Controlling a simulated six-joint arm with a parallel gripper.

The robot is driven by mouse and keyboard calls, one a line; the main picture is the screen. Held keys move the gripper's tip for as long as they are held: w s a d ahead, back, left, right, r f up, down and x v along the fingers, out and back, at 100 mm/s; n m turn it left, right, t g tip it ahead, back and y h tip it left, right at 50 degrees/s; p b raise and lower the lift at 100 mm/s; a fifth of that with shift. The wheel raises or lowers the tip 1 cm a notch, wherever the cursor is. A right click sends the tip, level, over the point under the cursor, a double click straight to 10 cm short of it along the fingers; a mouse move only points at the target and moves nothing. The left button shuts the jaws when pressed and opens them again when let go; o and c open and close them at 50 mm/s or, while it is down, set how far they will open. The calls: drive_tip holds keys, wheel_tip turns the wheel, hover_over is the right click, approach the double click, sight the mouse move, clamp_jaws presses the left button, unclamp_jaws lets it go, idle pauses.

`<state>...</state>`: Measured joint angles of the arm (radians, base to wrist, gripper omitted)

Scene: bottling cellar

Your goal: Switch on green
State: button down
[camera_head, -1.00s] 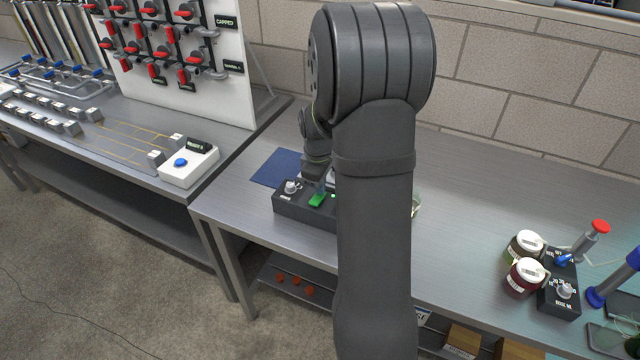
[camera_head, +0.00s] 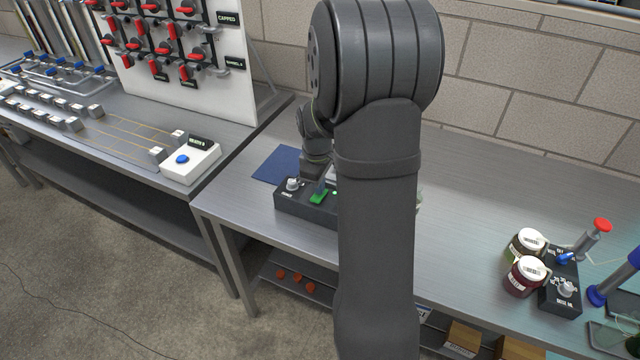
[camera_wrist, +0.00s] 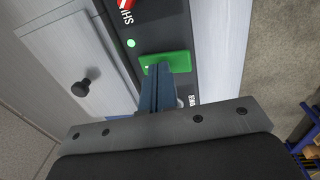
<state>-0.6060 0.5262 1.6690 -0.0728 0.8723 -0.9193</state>
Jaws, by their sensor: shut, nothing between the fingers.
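The green rocker switch (camera_head: 319,196) sits on a dark control box (camera_head: 289,203) on the bench. In the wrist view the green switch (camera_wrist: 178,62) shows as a flat rectangle on the dark panel (camera_wrist: 157,27), with a lit green dot (camera_wrist: 131,44) beside it. My gripper (camera_wrist: 158,72) is shut and empty, its blue-grey fingertips at the near edge of the green switch. They overlap it in the picture; I cannot tell whether they touch. In the head view my arm hides the right part of the box.
A silver knob (camera_head: 292,184) stands on the box's left end. A blue mat (camera_head: 277,165) lies behind it. Two jars (camera_head: 526,276) and another dark box (camera_head: 560,295) stand at the right. A white box with a blue button (camera_head: 182,159) is on the left bench.

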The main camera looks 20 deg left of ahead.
wheel_tip(320, 180, up, 14)
drive_tip(key=w, duration=0.2)
drive_tip(key=shift+f, duration=0.15)
drive_tip(key=f, duration=0.3)
drive_tip(key=s+f, duration=0.1)
drive_tip(key=f, duration=0.6)
drive_tip(key=shift+s+f, duration=0.2)
drive_tip(key=shift+s, duration=0.1)
wheel_tip(320, 180, up, 8)
drive_tip(key=shift+s+f+t, duration=0.25)
drive_tip(key=shift+s+t, duration=0.15)
drive_tip(key=shift+s, duration=0.05)
drive_tip(key=shift+f, duration=0.1)
